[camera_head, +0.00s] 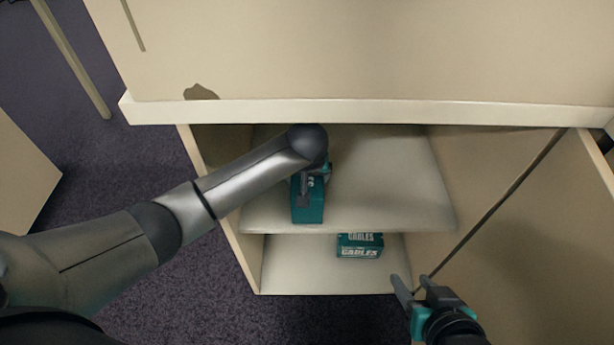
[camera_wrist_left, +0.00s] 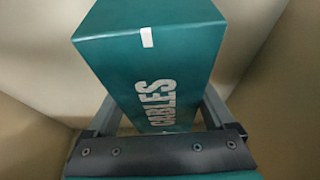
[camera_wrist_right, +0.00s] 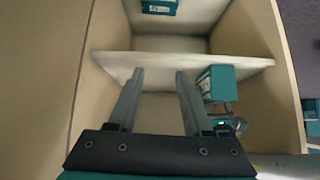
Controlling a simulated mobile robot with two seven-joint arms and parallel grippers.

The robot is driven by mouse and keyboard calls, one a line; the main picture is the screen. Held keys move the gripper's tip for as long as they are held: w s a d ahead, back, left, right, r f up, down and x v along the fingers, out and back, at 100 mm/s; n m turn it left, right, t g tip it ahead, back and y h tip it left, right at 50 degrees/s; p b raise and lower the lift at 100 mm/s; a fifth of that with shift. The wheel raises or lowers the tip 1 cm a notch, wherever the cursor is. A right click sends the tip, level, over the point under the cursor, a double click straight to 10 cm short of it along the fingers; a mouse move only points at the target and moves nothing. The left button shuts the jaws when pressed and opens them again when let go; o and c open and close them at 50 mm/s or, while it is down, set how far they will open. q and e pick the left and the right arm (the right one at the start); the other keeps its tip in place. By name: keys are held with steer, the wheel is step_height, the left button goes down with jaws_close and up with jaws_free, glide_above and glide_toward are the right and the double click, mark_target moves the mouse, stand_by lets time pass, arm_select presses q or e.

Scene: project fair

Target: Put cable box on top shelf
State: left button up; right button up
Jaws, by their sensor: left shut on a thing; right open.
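A teal cable box (camera_head: 308,208) is inside the open cabinet at the upper shelf (camera_head: 390,190). My left gripper (camera_head: 308,182) is shut on it, its fingers partly hidden by my arm. In the left wrist view the box (camera_wrist_left: 150,60) fills the space between the fingers, with CABLES lettering on one side. The held box also shows in the right wrist view (camera_wrist_right: 222,82), close to the shelf board; I cannot tell whether it rests on it. My right gripper (camera_head: 418,287) is open and empty, in front of the cabinet at the right.
A second teal CABLES box (camera_head: 360,246) sits on the lower shelf (camera_head: 300,270). The cabinet door (camera_head: 550,220) stands open at the right. The tabletop edge (camera_head: 370,112) overhangs the cabinet. The upper shelf is clear to the right of the held box.

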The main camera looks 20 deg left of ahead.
arm_select(q)
steer(key=shift+f, duration=0.1)
steer(key=o, duration=1.5)
arm_select(e)
steer(key=shift+w+a, duration=0.1)
steer(key=shift+a, duration=0.1)
steer(key=shift+d, duration=0.1)
